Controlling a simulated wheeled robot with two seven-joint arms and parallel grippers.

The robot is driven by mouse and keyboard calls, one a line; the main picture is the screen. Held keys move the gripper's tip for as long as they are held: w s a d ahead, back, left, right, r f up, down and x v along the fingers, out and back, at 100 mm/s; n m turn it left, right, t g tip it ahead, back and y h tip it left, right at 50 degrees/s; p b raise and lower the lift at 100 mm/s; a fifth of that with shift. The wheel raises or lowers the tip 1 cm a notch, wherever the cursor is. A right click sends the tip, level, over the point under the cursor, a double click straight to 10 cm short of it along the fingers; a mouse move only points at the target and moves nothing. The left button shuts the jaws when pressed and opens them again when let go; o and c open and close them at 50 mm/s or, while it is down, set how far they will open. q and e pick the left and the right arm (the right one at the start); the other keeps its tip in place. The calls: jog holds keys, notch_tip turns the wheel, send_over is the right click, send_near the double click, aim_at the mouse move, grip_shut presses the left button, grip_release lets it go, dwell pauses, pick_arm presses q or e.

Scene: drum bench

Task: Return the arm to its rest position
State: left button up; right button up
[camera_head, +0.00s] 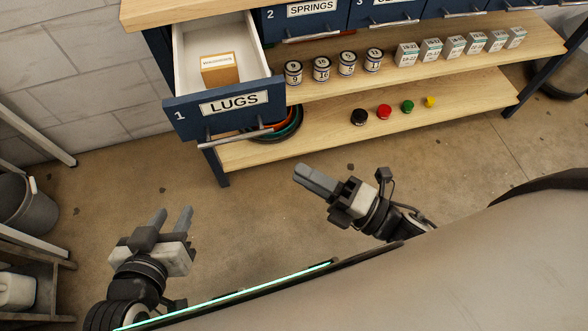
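My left gripper (171,211) is at the lower left, above the concrete floor, with its two fingers apart and nothing between them. My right gripper (310,178) is near the middle, also over the floor in front of the bench. Its fingers point up and left and overlap from this angle, so any gap between them is hidden. No object shows in it. Both grippers are apart from the bench and from the open LUGS drawer (224,103). An orange-brown box (219,70) sits inside that drawer.
The bench's middle shelf (392,82) holds several round tins and small boxes. The lower shelf (315,142) holds black, red, green and yellow pieces. The drawer juts toward me at the upper left. A grey bin (27,205) stands at the left. Floor between is clear.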

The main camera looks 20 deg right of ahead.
pick_arm(q)
jog(key=shift+s+d, duration=0.2)
pick_arm(e)
jog(key=shift+s+d+f, duration=0.1)
jog(key=shift+s+d, duration=0.4)
jog(key=shift+d, duration=0.05)
